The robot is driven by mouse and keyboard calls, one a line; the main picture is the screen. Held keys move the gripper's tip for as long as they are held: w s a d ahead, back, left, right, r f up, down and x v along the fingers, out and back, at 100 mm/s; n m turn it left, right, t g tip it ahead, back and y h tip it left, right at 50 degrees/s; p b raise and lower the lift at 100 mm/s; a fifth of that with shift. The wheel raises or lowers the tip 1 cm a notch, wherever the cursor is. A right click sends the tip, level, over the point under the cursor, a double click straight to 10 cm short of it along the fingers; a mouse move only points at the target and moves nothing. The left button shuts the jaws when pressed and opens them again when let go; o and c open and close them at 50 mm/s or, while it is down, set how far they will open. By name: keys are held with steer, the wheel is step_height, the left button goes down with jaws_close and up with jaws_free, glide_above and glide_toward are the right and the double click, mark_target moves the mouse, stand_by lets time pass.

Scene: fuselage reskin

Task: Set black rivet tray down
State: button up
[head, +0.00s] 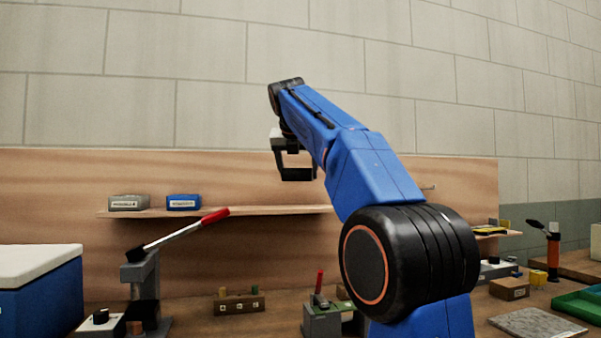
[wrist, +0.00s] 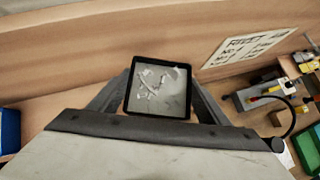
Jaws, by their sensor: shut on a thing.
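The black rivet tray (wrist: 159,113) is a small square tray with a dark rim and several pale rivets on its grey floor. In the wrist view it sits between the two fingers of my gripper (wrist: 159,84), which is shut on it. In the head view my gripper (head: 292,158) hangs from the raised blue arm in front of the wooden back panel, above the height of the shelf. The tray is hard to tell from the dark fingers there. Its underside is hidden.
A wooden shelf (head: 260,211) carries a grey box (head: 129,203) and a blue box (head: 184,202) at its left. Below stand a red-handled lever press (head: 143,275) and a wooden block (head: 239,303). A green tray (head: 580,305) lies at right. The shelf's middle looks clear.

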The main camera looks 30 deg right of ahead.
mark_target(299, 207)
steer(key=shift+w+d, duration=0.2)
steer(key=shift+w, duration=0.05)
steer(key=shift+f, duration=3.35)
steer(key=shift+f, duration=0.5)
steer(key=o, duration=1.4)
steer(key=shift+f, duration=0.1)
steer(key=v, duration=1.7)
steer(key=shift+s+a, duration=0.1)
